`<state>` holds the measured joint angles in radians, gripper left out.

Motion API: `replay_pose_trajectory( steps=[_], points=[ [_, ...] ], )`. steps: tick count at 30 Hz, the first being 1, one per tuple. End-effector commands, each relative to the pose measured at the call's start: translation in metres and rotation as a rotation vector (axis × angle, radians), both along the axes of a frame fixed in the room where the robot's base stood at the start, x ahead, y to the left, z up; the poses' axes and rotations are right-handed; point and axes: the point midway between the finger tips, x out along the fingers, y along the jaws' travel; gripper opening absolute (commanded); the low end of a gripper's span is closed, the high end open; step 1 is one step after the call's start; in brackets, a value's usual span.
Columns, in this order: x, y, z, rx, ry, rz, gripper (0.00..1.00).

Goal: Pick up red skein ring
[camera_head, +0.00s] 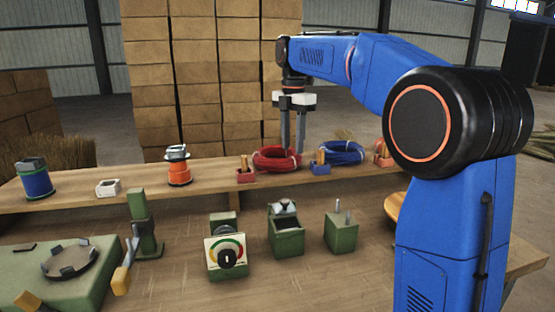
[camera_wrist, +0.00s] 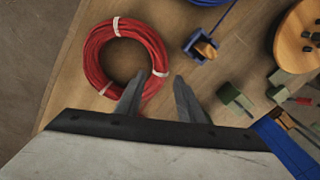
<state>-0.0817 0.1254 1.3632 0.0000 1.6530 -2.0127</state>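The red skein ring (camera_head: 266,163) lies flat on the raised shelf of the bench in the head view. It is a coil of red strand with white ties, and fills the upper left of the wrist view (camera_wrist: 93,55). My gripper (camera_head: 293,150) points straight down at the ring's right part in the head view. In the wrist view my gripper (camera_wrist: 159,80) is open, with two grey fingers apart and nothing held. The left fingertip overlaps the ring's lower inner edge in the picture, and the right one lies outside it. I cannot tell the exact height above the ring.
A blue skein ring (camera_head: 345,153) lies to the right, with a small blue holder (camera_head: 320,165) between. A red holder (camera_head: 246,173) stands left of the red ring. An orange spool (camera_head: 179,172) is farther left. Green fixtures (camera_head: 286,235) stand on the lower bench.

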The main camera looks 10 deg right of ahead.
Motion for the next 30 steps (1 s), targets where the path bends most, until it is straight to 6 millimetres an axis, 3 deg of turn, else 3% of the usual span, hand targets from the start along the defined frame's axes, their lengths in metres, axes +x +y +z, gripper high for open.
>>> replay_pose_trajectory(
  steps=[13, 23, 27, 30],
  points=[
    [0.004, -0.001, -0.047, -0.001, 0.001, 0.000, 0.35],
    [0.005, -0.001, -0.053, 0.000, 0.000, 0.000, 0.35],
    [0.005, -0.001, -0.053, 0.000, 0.000, 0.000, 0.02],
    [0.005, -0.001, -0.053, 0.000, 0.000, 0.000, 0.00]
  ],
)
